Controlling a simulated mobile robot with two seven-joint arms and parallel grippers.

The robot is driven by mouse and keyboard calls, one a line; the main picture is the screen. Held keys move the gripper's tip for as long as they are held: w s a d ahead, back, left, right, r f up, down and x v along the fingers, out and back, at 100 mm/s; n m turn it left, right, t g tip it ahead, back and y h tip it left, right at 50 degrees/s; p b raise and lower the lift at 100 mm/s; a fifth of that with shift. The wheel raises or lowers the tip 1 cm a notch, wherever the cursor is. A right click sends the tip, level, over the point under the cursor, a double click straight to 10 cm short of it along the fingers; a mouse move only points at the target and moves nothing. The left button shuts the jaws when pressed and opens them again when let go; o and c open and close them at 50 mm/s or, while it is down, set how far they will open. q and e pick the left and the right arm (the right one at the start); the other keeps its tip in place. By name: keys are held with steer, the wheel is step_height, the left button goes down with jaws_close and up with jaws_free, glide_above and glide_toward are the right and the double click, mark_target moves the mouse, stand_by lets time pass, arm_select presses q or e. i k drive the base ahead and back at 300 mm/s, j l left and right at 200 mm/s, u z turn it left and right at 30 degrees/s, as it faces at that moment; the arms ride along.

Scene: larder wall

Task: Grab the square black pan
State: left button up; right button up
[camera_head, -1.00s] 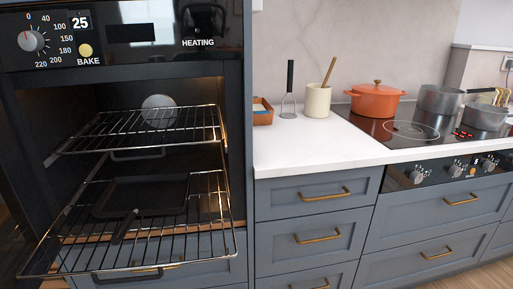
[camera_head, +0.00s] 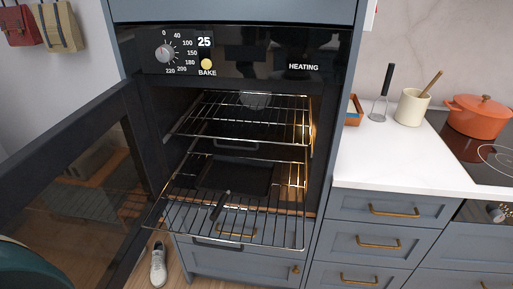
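The square black pan (camera_head: 236,176) lies on the lower wire rack (camera_head: 285,228) of the open oven, its handle (camera_head: 221,204) pointing out toward the front. The lower rack is pulled out past the oven front. The upper rack (camera_head: 270,121) holds nothing that I can make out. The oven door (camera_head: 72,150) is swung wide open to the left. Neither of my grippers shows in the head view.
A white counter (camera_head: 380,160) stands right of the oven, with a masher (camera_head: 380,100), a cream utensil pot (camera_head: 411,107) and an orange pot (camera_head: 477,116) on the hob. A shoe (camera_head: 158,265) lies on the floor below the door. Bags (camera_head: 60,25) hang at upper left.

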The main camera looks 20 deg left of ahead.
mark_target(227, 175)
steer(key=u, duration=1.15)
